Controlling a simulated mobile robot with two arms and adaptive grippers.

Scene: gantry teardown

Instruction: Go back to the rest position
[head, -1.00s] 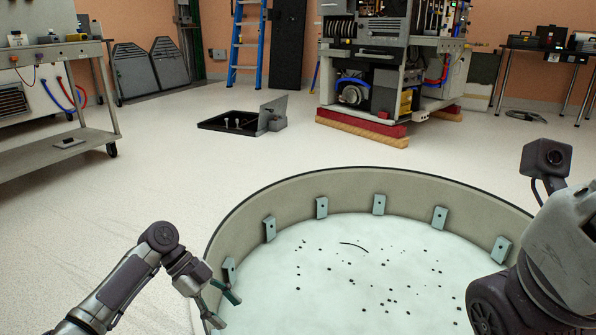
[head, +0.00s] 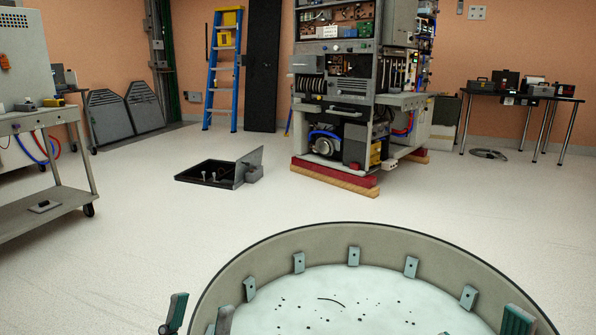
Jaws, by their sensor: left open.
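My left gripper (head: 199,315) shows at the bottom edge of the head view. Its two dark green and grey fingers stand apart with nothing between them, so it is open. It is at the left side of the round basin's rim. A green finger of my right gripper (head: 515,320) shows at the bottom right, over the basin's right side. The rest of that gripper is mostly cut off by the picture's edge, and I cannot tell its opening.
A large round basin (head: 312,242) with small dark bits on its pale floor fills the bottom middle. A black open tray (head: 210,172) lies on the floor. Beyond are a machine rack (head: 350,110), a grey cart (head: 50,212) at left and a table (head: 520,96) at right.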

